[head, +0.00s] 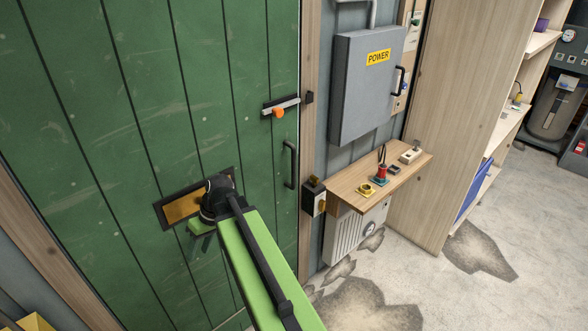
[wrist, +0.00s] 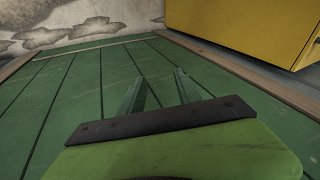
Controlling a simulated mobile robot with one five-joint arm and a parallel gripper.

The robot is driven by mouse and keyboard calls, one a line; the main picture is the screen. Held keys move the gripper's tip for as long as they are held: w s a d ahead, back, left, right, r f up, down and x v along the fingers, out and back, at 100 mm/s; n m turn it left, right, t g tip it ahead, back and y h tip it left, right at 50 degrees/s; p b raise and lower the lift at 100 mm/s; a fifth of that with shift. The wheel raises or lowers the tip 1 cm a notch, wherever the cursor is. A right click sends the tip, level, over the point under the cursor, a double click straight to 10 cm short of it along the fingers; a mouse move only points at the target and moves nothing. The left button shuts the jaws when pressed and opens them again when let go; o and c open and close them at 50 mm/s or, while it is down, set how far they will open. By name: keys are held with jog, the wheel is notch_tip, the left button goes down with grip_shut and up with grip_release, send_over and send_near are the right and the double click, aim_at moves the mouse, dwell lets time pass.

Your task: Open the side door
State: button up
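The side door (head: 130,90) is green, planked, and stands flush in its wooden frame in the head view. A black pull handle (head: 290,163) is on its right side. Above the handle is a sliding bolt (head: 282,104) with an orange knob, its end near a dark keeper on the frame. My gripper (head: 202,238) is low in front of the door, left of the handle and apart from it, mostly hidden by my arm. In the wrist view my gripper (wrist: 161,76) shows two separated fingers with nothing between them, over the green door planks (wrist: 60,110).
A brass-coloured plate (head: 182,208) in a dark frame is on the door behind my wrist. Right of the door are a grey power box (head: 366,85), a small wooden shelf (head: 350,180) with items, and a heater (head: 345,235). A yellow cabinet (wrist: 240,28) shows in the wrist view.

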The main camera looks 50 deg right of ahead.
jog(key=w+d+t+y+b, duration=0.2)
jog(key=d+t+b, duration=0.2)
jog(key=d, duration=1)
jog(key=s+d+r+t+h+b, duration=0.1)
jog(key=s+d+r+t+b, duration=0.25)
jog(key=d, duration=0.75)
jog(key=s+d+r+t+h+b, duration=0.15)
jog(key=s+d+t, duration=0.25)
jog(key=s+d, duration=0.55)
jog(key=s+d+r+t+h+b, duration=0.2)
jog(key=s+d+r+t, duration=0.15)
jog(key=d, duration=0.95)
jog(key=w+a, duration=0.2)
jog(key=w, duration=1.6)
jog(key=shift+w+r+n+t, duration=0.15)
jog(key=shift+n+t, duration=0.15)
jog(key=shift+c, duration=0.4)
grip_shut()
